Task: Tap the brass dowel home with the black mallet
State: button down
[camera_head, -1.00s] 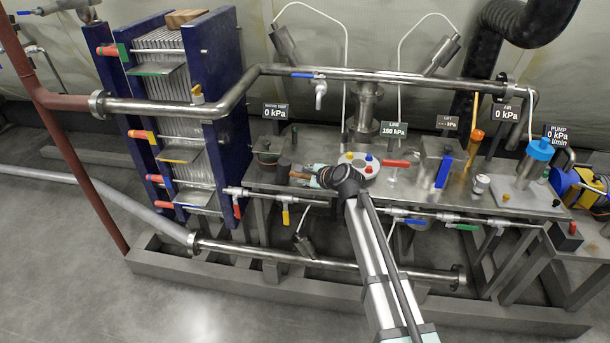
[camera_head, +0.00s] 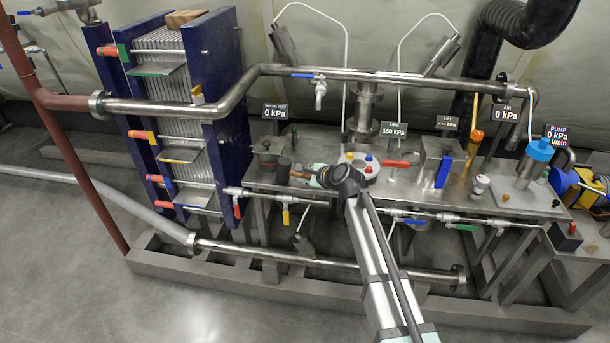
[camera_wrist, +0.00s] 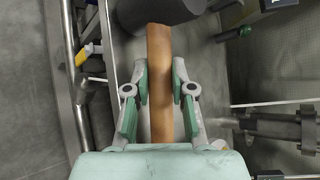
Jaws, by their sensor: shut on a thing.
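The black mallet has a dark cylindrical head (camera_head: 284,167) and a wooden handle (camera_head: 300,174). In the wrist view its handle (camera_wrist: 159,55) runs up between the green-padded fingers to the dark head (camera_wrist: 165,10) at the top edge. My gripper (camera_wrist: 160,82) is shut on the handle. In the head view my gripper (camera_head: 323,177) is above the left part of the steel bench, with the mallet head pointing left. I cannot make out the brass dowel in either view.
A grey block with a round top (camera_head: 267,150) stands just left of the mallet head. A round plate with coloured knobs (camera_head: 358,171) and a red handle (camera_head: 397,164) lie right of my gripper. A blue-ended plate stack (camera_head: 225,100) rises at left. A steel pipe (camera_head: 400,82) crosses above.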

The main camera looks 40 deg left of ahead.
aim_at(306, 174)
jog(key=shift+r+p, duration=2)
jog(key=shift+r, duration=0.9)
